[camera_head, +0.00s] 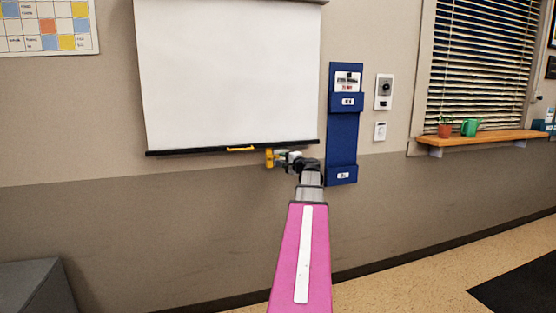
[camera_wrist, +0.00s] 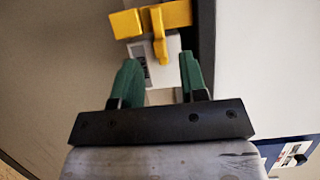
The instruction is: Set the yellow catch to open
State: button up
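The yellow catch (camera_head: 269,158) is on the wall just under the right part of the white screen's lower bar. In the wrist view, the yellow catch (camera_wrist: 150,20) shows at the top, with a short lever hanging from a wider yellow piece in front of a white plate. My gripper (camera_head: 287,159) is close to the catch on its right in the head view. In the wrist view, the green fingers of my gripper (camera_wrist: 158,61) are apart with nothing between them. The lever's end lies just beyond the fingertips, roughly midway between them. Contact is not visible.
The pulled-down white screen (camera_head: 230,75) has a yellow handle (camera_head: 240,149) on its dark lower bar. A blue wall holder (camera_head: 343,135) hangs close to the right of my gripper. A wooden shelf (camera_head: 485,140) carries a plant and a green watering can. A grey box (camera_head: 35,287) stands lower left.

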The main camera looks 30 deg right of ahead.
jog(key=shift+w+a, duration=0.15)
jog(key=shift+w, duration=0.8)
jog(key=shift+w+a, duration=0.15)
jog(key=shift+w, duration=0.8)
jog(key=shift+c, duration=0.3)
grip_shut()
jog(key=d, duration=0.1)
jog(key=s+d, duration=0.1)
jog(key=d, duration=0.1)
jog(key=shift+d, duration=0.25)
jog(key=shift+o, duration=0.3)
grip_release()
jog(key=shift+d, duration=0.1)
